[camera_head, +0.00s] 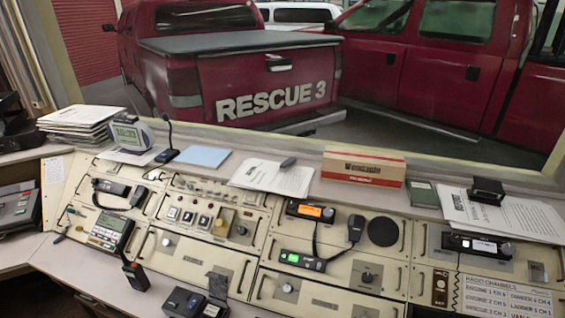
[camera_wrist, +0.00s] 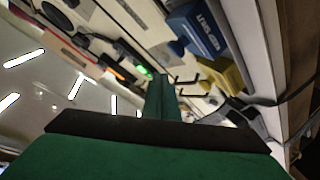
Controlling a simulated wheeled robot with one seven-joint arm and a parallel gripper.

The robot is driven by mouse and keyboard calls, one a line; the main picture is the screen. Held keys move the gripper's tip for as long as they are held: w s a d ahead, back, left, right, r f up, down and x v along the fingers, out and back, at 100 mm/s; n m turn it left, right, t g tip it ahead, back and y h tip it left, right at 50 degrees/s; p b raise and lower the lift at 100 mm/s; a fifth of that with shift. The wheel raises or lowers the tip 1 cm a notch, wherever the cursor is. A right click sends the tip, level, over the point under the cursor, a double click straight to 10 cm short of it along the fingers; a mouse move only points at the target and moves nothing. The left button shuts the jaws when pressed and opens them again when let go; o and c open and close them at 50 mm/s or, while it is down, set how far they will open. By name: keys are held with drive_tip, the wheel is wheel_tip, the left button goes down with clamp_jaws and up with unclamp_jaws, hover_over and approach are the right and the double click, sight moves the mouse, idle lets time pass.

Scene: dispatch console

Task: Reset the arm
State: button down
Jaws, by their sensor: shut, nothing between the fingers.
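My gripper (camera_wrist: 162,80) shows in the wrist view as a narrow green upright part beyond a wide green body with a black edge. Its fingers are together, with nothing seen between them. It stands in front of the console, which looks tilted in this view. I cannot tell how far the fingertips are from the panel. Neither my arm nor my gripper shows in the head view. There the sloping cream console (camera_head: 200,255) fills the lower part.
Radios with an orange screen (camera_head: 310,211) and a green screen (camera_head: 302,261) sit on the console. A keypad unit (camera_head: 110,230) is at left. A cardboard box (camera_head: 363,167), papers (camera_head: 273,177) and a desk microphone (camera_head: 167,154) line the ledge. A blue lettered object (camera_wrist: 196,30) shows in the wrist view.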

drive_tip(key=s+a+r+m, duration=0.1)
drive_tip(key=s+m, duration=0.5)
drive_tip(key=s, duration=2.3)
drive_tip(key=shift+s+a+r+m+y, duration=0.25)
drive_tip(key=shift+m+y, duration=0.15)
